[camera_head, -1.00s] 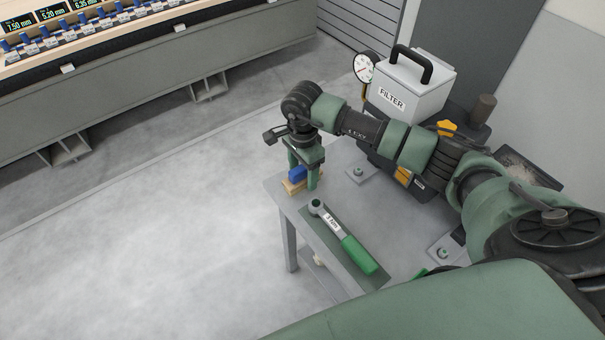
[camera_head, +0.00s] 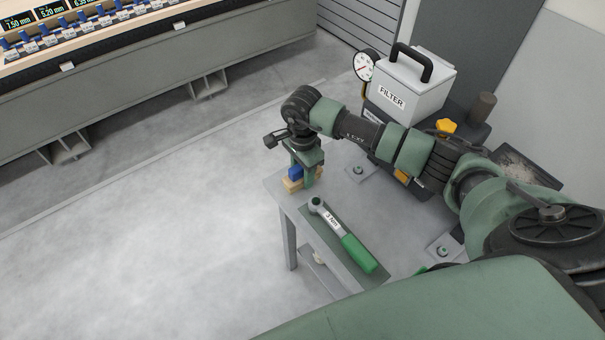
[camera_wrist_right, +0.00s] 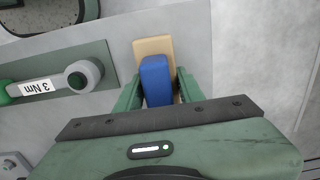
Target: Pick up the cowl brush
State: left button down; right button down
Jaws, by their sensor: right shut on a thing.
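The cowl brush (camera_head: 292,184), a blue block on a tan base, is at the far left corner of the grey trolley top (camera_head: 350,205). In the right wrist view the brush (camera_wrist_right: 156,74) shows its blue part between my fingers and its tan part sticking out beyond. My right gripper (camera_head: 303,177) points down over the brush and is shut on the blue part; it also shows in the right wrist view (camera_wrist_right: 157,92). The tan base appears to rest on the trolley top; I cannot see a gap. My left gripper is not in view.
A torque wrench (camera_head: 343,237) marked 3 Nm, with a green handle, lies on a dark mat close to the brush. A white FILTER box (camera_head: 405,85) and a pressure gauge (camera_head: 364,65) stand behind. Open floor (camera_head: 150,240) lies to the left.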

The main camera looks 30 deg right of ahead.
notch_tip(320, 180, up, 20)
jog(key=b, duration=0.2)
dwell(0.4)
